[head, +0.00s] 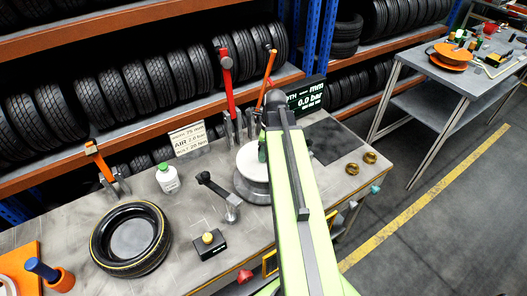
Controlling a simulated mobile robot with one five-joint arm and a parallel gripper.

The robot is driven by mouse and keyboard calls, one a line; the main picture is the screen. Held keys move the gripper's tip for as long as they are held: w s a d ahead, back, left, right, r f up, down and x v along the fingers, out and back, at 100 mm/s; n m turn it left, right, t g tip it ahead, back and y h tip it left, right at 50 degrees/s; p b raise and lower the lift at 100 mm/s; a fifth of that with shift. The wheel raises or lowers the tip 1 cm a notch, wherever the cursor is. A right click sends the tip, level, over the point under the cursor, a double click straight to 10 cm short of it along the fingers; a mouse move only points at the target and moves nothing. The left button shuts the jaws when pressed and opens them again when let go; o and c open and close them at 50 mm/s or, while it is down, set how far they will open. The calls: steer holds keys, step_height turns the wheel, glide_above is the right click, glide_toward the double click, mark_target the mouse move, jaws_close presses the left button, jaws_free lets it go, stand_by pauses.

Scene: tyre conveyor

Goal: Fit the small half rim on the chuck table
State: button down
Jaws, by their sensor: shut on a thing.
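The chuck table (243,188) is a round grey stand on the bench, partly behind my arm. A pale round disc (250,162), which looks like the small half rim, is over it. I cannot tell whether the disc touches the chuck table or is just above it. My gripper (263,150) shows only as a dark part at the disc's right side, and my green arm hides most of it. It is shut on the half rim. The right side of both disc and chuck table is hidden.
A tyre (104,243) lies front left on the bench. A black clamp lever (217,191), a black box with a yellow knob (211,244) and a white bottle (167,178) stand left of the chuck table. Brass pieces (353,169) lie right. Red (226,80) and orange levers rise behind.

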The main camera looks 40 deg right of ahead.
steer(key=shift+f+b, duration=1.8)
steer(key=shift+f, duration=0.1)
steer(key=c, duration=0.7)
jaws_free()
steer(key=shift+r, duration=0.1)
steer(key=shift+c, duration=0.2)
step_height(320, 180, up, 17)
steer(key=s+d+p, duration=0.1)
steer(key=s+p, duration=0.1)
steer(key=p, duration=1.5)
steer(key=shift+d+r, duration=0.15)
steer(key=shift+d, duration=0.2)
